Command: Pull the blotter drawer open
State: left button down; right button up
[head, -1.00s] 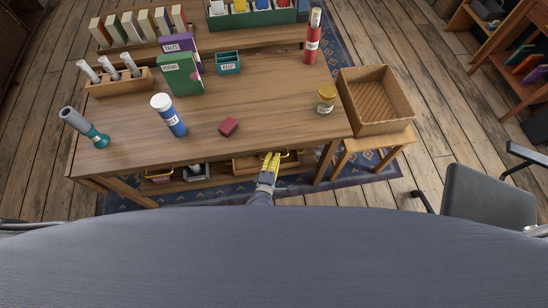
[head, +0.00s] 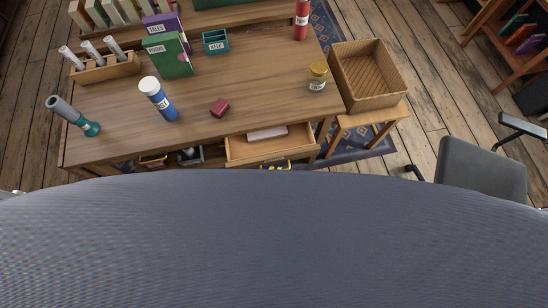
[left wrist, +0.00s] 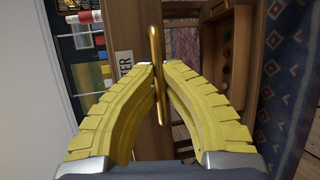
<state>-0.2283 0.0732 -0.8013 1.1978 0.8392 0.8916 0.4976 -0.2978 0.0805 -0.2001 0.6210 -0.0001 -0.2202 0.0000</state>
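The blotter drawer (head: 255,151) stands pulled out from under the desk's front edge, with a pale pinkish flat item (head: 267,133) inside. In the left wrist view its wooden front (left wrist: 138,30) carries a white label (left wrist: 124,62), of which the end "TER" can be read. My left gripper (left wrist: 158,72) has its yellow fingers closed around the brass bar handle (left wrist: 156,40). In the head view only a bit of the yellow fingers shows at the drawer front; a large dark blue-grey surface hides the rest.
A wicker basket (head: 352,98) on a stool and a grey chair (head: 483,168) stand to the right.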

pick_arm(q)
jog(key=shift+s+d, duration=0.1)
jog(key=shift+d, duration=0.05)
jog(key=c, duration=1.5)
grip_release()
